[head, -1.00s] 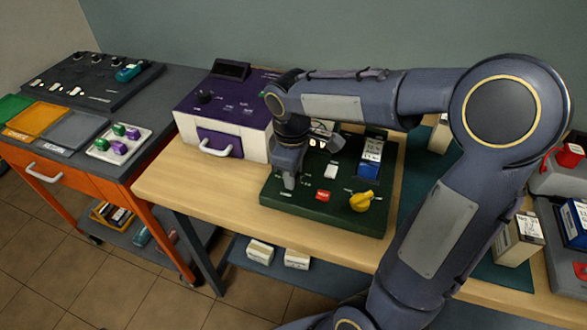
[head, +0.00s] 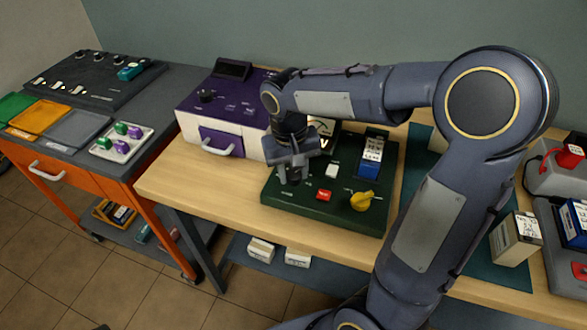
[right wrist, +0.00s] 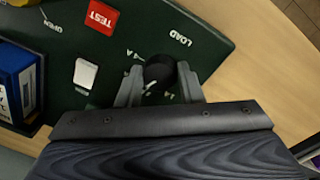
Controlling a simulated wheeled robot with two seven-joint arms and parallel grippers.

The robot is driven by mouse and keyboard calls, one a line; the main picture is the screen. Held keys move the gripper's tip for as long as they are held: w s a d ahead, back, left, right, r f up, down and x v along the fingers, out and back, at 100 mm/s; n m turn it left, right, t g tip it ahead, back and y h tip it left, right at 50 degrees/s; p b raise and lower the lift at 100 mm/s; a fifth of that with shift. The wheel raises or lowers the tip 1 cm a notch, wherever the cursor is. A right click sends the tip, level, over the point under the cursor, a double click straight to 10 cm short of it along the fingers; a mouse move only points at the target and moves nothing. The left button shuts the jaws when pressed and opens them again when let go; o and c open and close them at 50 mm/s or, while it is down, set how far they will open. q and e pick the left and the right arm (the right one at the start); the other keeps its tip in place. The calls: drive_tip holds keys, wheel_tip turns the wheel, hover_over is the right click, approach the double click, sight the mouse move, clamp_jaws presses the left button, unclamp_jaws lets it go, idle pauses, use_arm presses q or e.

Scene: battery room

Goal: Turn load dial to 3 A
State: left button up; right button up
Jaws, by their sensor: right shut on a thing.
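The green test board (head: 290,205) lies on the wooden bench. Its load dial (right wrist: 159,68) is a round black knob beside the printed word LOAD in the right wrist view. A "4 A" mark shows just left of the knob; other marks around it are partly covered, and I cannot read the dial's setting. My right gripper (right wrist: 160,84) is shut on the dial, one grey finger on each side. In the head view the right gripper (head: 290,176) stands over the board's left part and hides the dial. My left gripper is not in view.
The board also carries a red TEST button (head: 324,195), a white switch (head: 332,171), a yellow knob (head: 362,202) and a blue battery (head: 371,160). A purple and white unit (head: 222,115) stands close behind on the left. Bare bench (head: 215,180) lies left of the board.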

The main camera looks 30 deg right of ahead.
sight(291, 174)
drive_tip(key=shift+m, duration=2.2)
drive_tip(key=shift+w, duration=0.1)
drive_tip(key=o, duration=1)
drive_tip(key=shift+c, duration=0.2)
drive_tip(key=shift+r, duration=0.1)
wheel_tip(291, 174, up, 8)
drive_tip(key=shift+w+a+f+p, duration=0.1)
drive_tip(key=shift+a+f+p, duration=0.05)
drive_tip(key=shift+p, duration=0.4)
